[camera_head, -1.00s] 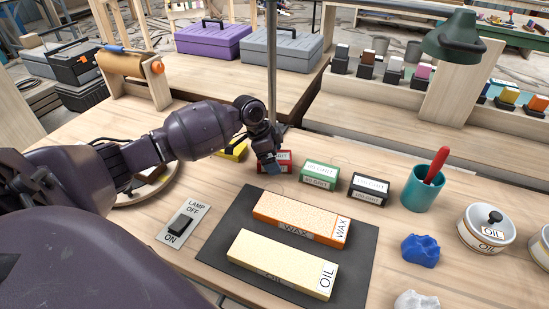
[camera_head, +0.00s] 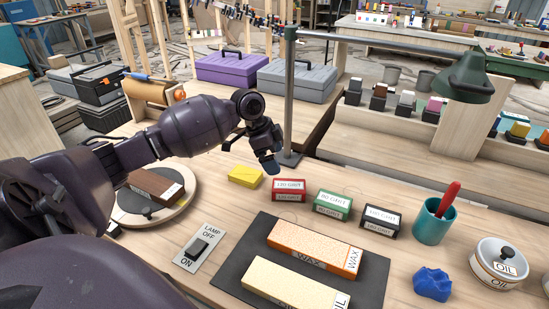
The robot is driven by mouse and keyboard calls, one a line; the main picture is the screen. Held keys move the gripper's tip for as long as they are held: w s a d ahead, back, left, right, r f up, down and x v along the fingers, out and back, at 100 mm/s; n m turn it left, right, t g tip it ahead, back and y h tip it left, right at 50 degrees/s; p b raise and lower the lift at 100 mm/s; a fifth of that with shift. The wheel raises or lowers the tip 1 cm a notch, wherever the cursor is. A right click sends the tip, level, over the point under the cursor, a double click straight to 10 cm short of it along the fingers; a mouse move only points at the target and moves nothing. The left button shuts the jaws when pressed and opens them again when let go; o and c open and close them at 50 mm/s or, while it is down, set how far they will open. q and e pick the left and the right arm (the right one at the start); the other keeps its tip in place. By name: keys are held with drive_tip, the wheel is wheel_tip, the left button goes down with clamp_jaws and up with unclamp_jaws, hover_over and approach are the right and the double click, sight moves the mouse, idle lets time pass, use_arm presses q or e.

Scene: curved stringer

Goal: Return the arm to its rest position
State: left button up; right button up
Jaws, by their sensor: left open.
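My left arm comes in from the left in the head view and reaches over the back of the bench. Its gripper (camera_head: 270,165) hangs above and behind the red grit box (camera_head: 290,189), apart from it and holding nothing that I can see. The fingers are small and partly hidden by the wrist. The yellow block (camera_head: 245,175) lies just left of the red box. The green grit box (camera_head: 332,205) and the black grit box (camera_head: 380,220) stand to the right. My right gripper does not show.
A lamp (camera_head: 466,78) on a post stands behind the gripper. A dark mat (camera_head: 232,272) holds the wax block (camera_head: 313,250) and the oil block (camera_head: 290,284). A lamp switch (camera_head: 198,247), a round board (camera_head: 184,205) with a brown block, a teal cup (camera_head: 433,224) and an oil jar (camera_head: 497,264) stand around.

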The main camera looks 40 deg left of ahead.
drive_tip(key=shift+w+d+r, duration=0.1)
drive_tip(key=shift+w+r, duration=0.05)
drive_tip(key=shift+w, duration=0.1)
